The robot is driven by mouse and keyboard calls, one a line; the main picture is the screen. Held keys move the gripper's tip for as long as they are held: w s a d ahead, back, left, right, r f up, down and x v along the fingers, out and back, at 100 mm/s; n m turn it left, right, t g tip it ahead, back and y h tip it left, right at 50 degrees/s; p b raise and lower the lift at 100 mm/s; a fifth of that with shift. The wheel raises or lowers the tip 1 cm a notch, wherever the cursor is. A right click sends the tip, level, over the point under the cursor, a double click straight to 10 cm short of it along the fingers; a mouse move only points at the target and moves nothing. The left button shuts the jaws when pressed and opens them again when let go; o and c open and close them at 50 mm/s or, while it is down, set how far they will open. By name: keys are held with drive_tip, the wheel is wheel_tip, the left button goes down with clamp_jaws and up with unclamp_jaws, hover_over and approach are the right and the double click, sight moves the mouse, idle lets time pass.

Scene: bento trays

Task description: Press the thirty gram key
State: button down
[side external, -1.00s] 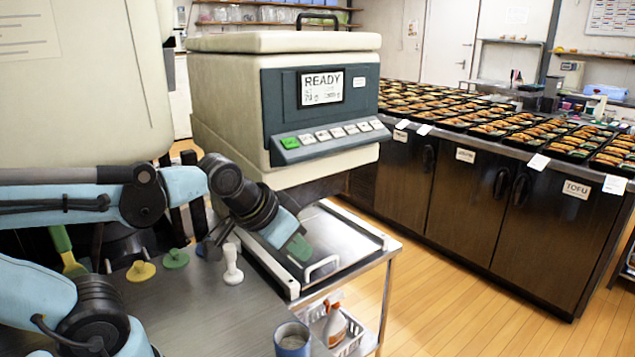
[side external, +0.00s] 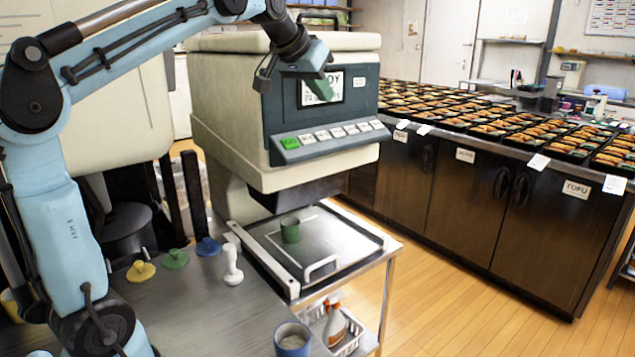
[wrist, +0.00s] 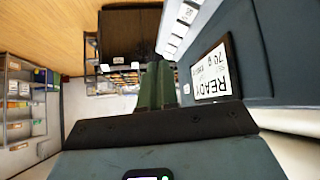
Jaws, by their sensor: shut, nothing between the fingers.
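The machine (side external: 225,110) has a dark front with a lit display (side external: 307,92) that reads READY. Below it, a sloped key panel (side external: 330,148) carries one green key (side external: 290,142) at the left and a row of white keys (side external: 337,132) to its right. Their labels are too small to read, so I cannot tell which is the thirty gram key. My gripper (side external: 320,91), with green fingers, is shut and empty in front of the display, above the keys, covering part of the display. In the wrist view the shut fingers (wrist: 157,88) are beside the display (wrist: 211,73).
Yellow, green and blue knobs and a white stamp-like piece (side external: 232,265) stand on the steel table. A blue cup (side external: 292,340) is at the front. Bento trays fill the counter at right.

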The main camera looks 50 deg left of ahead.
idle(0.3)
drive_tip(key=shift+a+f, duration=0.75)
drive_tip(key=shift+f, duration=0.5)
drive_tip(key=shift+a+f, duration=0.75)
drive_tip(key=shift+f, duration=0.55)
drive_tip(key=shift+a+f, duration=0.75)
drive_tip(key=shift+f, duration=0.5)
drive_tip(key=shift+f, duration=0.1)
drive_tip(key=shift+a+f, duration=0.2)
drive_tip(key=shift+f, duration=0.05)
drive_tip(key=shift+a+f, duration=0.2)
drive_tip(key=shift+f, duration=0.15)
drive_tip(key=shift+d+r, duration=0.45)
drive_tip(key=shift+r, duration=0.3)
drive_tip(key=shift+d+r, duration=0.4)
drive_tip(key=shift+r, duration=0.3)
drive_tip(key=shift+d+r, duration=0.45)
drive_tip(key=shift+r, duration=0.3)
drive_tip(key=shift+d+r, duration=0.4)
drive_tip(key=shift+r, duration=0.3)
